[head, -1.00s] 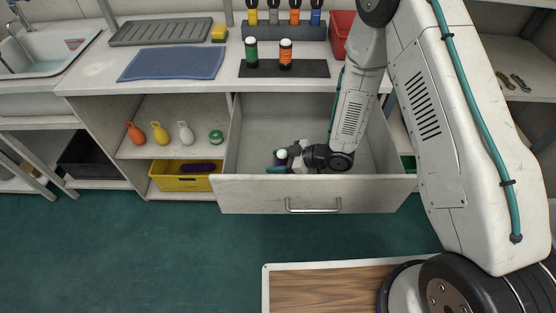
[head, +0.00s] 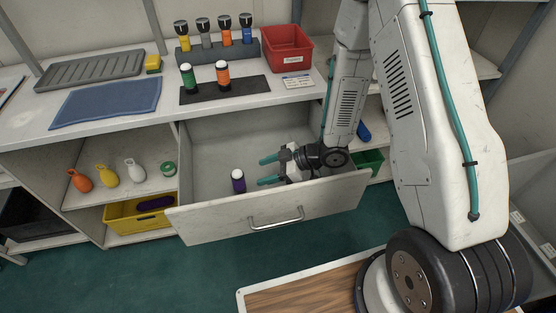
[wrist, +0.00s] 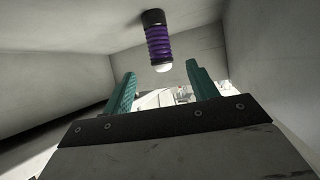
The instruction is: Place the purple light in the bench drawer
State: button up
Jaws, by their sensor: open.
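The purple light (head: 238,181) stands upright inside the open bench drawer (head: 270,215), near its front left, with its white cap up. In the wrist view the purple light (wrist: 159,42) shows its ribbed purple body, beyond the fingertips and apart from them. My gripper (head: 268,170) is inside the drawer to the right of the light. Its teal fingers are spread open and empty, pointing left. The drawer is pulled well out, with a metal handle on its front.
On the bench top are a dark mat with a green and an orange light (head: 223,75), a rack of several torches (head: 225,29), a red bin (head: 287,49) and a blue mat (head: 107,102). A yellow bin (head: 140,216) sits on the lower shelf left of the drawer.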

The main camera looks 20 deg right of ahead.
jog(key=w+d+r+m+t+h, duration=0.3)
jog(key=w+d+r+h, duration=0.4)
jog(key=d+r, duration=0.25)
jog(key=s+d+r+m+h, duration=0.2)
jog(key=d+r+m+h, duration=0.4)
jog(key=r, duration=0.5)
jog(key=s+d+r+m+g+h, duration=0.15)
jog(key=s+d+r, duration=0.25)
jog(key=s+r, duration=0.5)
jog(key=s+a+r+m+g+y, duration=0.1)
jog(key=s+a+r+m+g, duration=0.1)
jog(key=s, duration=0.8)
jog(key=s+a+r+m+g+y, duration=0.2)
jog(key=s, duration=0.8)
jog(key=shift+s+a+r, duration=0.25)
jog(key=shift+a, duration=0.1)
